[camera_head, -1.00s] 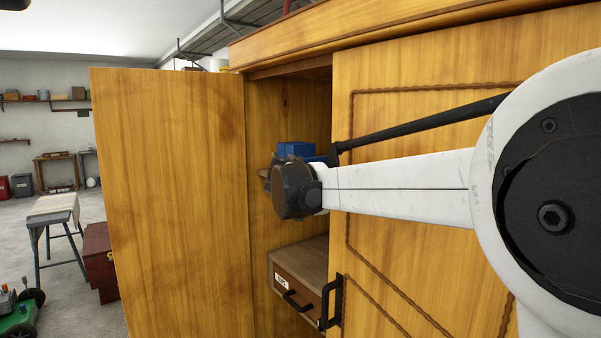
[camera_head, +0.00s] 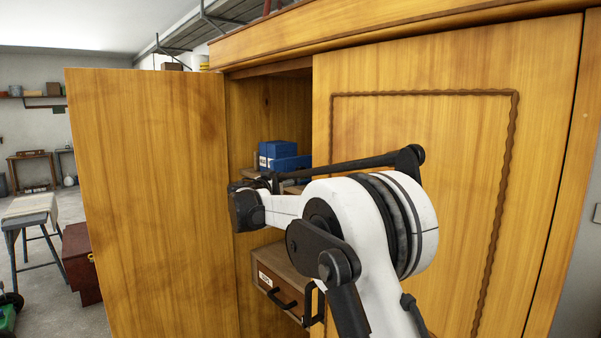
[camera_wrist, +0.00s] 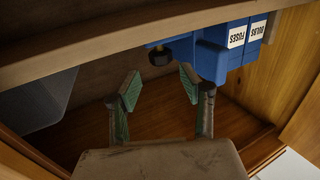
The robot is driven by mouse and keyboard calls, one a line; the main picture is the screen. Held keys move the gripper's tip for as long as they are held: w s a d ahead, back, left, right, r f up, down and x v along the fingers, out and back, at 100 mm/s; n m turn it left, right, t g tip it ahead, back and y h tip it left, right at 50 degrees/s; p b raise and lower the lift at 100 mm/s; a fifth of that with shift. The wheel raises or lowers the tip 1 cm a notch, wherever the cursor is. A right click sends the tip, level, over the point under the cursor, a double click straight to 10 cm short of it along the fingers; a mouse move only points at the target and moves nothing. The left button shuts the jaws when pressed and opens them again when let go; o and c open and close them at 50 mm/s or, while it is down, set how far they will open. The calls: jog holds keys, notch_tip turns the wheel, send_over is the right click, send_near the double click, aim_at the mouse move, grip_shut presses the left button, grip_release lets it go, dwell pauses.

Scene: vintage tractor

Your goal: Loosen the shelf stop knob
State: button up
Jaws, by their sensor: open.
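A small dark knob (camera_wrist: 160,56) shows in the wrist view, below the pale shelf edge and left of the blue boxes (camera_wrist: 225,48). My gripper (camera_wrist: 159,85) is open and empty. Its two green-padded fingers stand apart, with the knob just beyond the tips, roughly between them and apart from them. In the head view, my arm's wrist is at the open wardrobe bay, and the fingers and knob cannot be made out.
The wardrobe's left door (camera_head: 150,200) stands open; its right door (camera_head: 420,120) is shut. Blue boxes (camera_head: 282,155) sit on the shelf in the bay. A drawer (camera_head: 280,285) with a black handle juts out below my wrist. A shelf edge (camera_wrist: 150,38) crosses near my fingers.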

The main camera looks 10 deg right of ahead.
jog(key=p+x, duration=0.1)
jog(key=x, duration=0.8)
jog(key=shift+w+d+p, duration=0.2)
jog(key=shift+w+p, duration=0.1)
jog(key=shift+p, duration=0.1)
jog(key=shift+c, duration=0.3)
jog(key=c, duration=1)
jog(key=shift+o, duration=0.2)
jog(key=shift+d+f+n+t+y+b, duration=0.1)
jog(key=shift+d+n+t+y+b, duration=0.05)
jog(key=shift+n+t+y+b, duration=1.5)
jog(key=shift+n+y, duration=0.65)
jog(key=shift+y, duration=0.9)
jog(key=o, duration=1)
jog(key=shift+s+a, duration=0.15)
jog(key=shift+a, duration=0.05)
